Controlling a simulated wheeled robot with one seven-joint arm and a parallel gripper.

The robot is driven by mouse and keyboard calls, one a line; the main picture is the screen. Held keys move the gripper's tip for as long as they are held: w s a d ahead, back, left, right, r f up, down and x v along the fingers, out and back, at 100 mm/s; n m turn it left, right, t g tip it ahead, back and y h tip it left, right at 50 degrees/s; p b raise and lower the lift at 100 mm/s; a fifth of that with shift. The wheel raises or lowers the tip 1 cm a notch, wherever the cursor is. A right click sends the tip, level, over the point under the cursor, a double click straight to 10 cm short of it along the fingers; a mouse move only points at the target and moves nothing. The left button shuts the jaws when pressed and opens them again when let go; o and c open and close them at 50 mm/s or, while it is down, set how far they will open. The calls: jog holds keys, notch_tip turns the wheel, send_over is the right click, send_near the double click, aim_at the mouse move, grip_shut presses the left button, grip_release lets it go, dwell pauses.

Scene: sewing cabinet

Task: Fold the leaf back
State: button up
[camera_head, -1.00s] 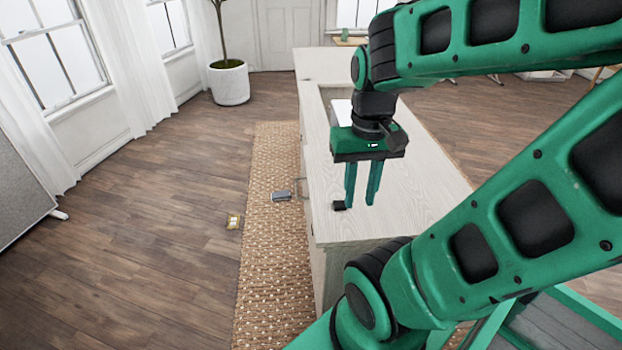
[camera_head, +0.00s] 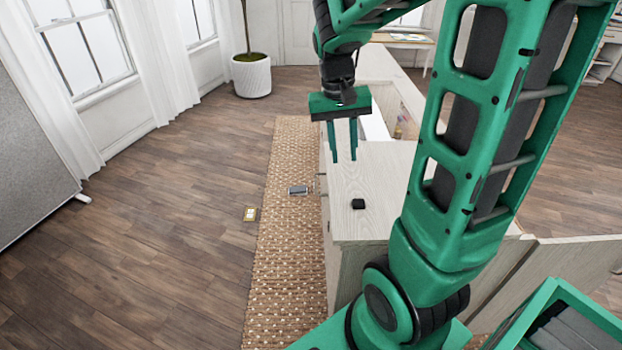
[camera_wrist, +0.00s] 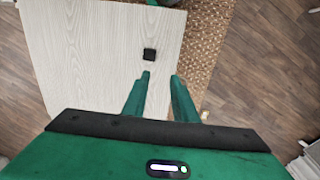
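The sewing cabinet's pale wood top (camera_head: 375,180) is in the middle of the head view, with an open well (camera_head: 402,100) behind its near panel. A pale panel (camera_head: 575,265) stands out at the right; I cannot tell whether it is the leaf or a door. A small black block (camera_head: 358,203) sits on the near panel and shows in the wrist view (camera_wrist: 149,54). My gripper (camera_head: 344,159) is open and empty, pointing down by the near panel's far left part. Its apart fingers (camera_wrist: 161,76) show in the wrist view. I cannot tell whether they touch the wood.
A woven rug (camera_head: 285,240) runs along the cabinet's left side, with a grey object (camera_head: 298,190) on it. A potted tree (camera_head: 251,75) stands at the back. The floor at left is clear.

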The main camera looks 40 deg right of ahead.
jog(key=w+a+f, duration=0.2)
jog(key=w+f, duration=0.4)
jog(key=w, duration=0.7)
notch_tip(320, 180, down, 11)
jog(key=s+d, duration=0.1)
jog(key=shift+s+d+r+h, duration=0.2)
jog(key=shift+s+d+h, duration=0.1)
jog(key=shift+h, duration=0.1)
grip_shut()
jog(key=shift+w+a, duration=0.15)
jog(key=shift+a, duration=0.1)
dwell(0.4)
